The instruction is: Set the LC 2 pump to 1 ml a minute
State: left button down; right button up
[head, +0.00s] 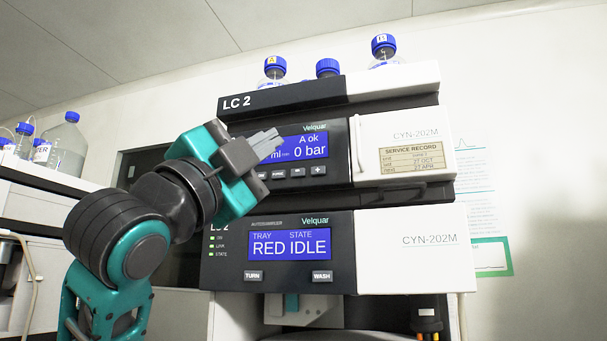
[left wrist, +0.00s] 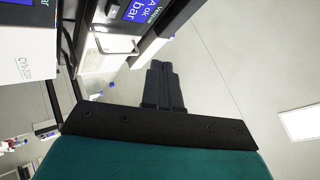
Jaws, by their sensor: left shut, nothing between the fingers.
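The LC 2 stack (head: 237,104) stands in the middle of the head view. Its pump module has a blue display (head: 305,147) reading "A ok", "ml/min" and "0 bar"; my left gripper hides the flow figure. Below the display is a row of buttons, with the minus button (head: 298,171) and plus button (head: 318,170) in sight; the leftmost is partly covered. My left gripper (head: 268,142) is shut and empty, in front of the display's left part. Whether it touches the panel I cannot tell. The shut fingers also show in the left wrist view (left wrist: 162,85). My right gripper is out of view.
Below the pump is the autosampler, its display (head: 290,246) reading "RED" and "IDLE", with TURN (head: 253,276) and WASH (head: 322,276) buttons. Blue-capped bottles (head: 328,67) stand on top. A white door with a handle (head: 358,147) is right of the pump panel. A bench with bottles is at left.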

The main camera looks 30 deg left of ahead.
aim_at(288, 171)
pick_arm(q)
jog(key=shift+h, duration=0.3)
jog(key=w, duration=0.3)
jog(key=w+a, duration=0.1)
jog(key=w, duration=0.1)
jog(key=w+a, duration=0.1)
jog(key=w, duration=0.2)
jog(key=shift+w, duration=0.3)
dwell(1.2)
jog(key=shift+w+p, duration=0.15)
jog(key=shift+p, duration=0.15)
dwell(0.4)
jog(key=shift+w+a, duration=0.15)
jog(key=shift+w, duration=0.1)
